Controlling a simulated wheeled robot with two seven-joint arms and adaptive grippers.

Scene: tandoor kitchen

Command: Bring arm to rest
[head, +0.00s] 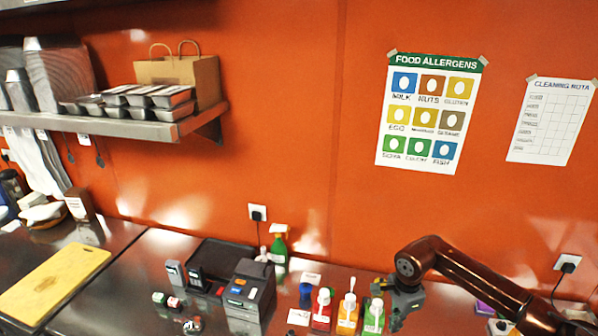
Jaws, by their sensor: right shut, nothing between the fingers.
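My right arm comes in from the lower right as dark bronze links and bends down at its wrist. My right gripper (398,318) is grey, points down and is shut and empty. It hangs over the steel counter, just right of a green sauce bottle (374,317); I cannot tell whether it touches the bottle. My left gripper and left arm are not in view.
Red (322,312) and orange (347,315) sauce bottles stand left of the green one. A yellow cutting board (55,283) lies far left. A steel shelf (140,128) holds foil containers. The orange wall is behind.

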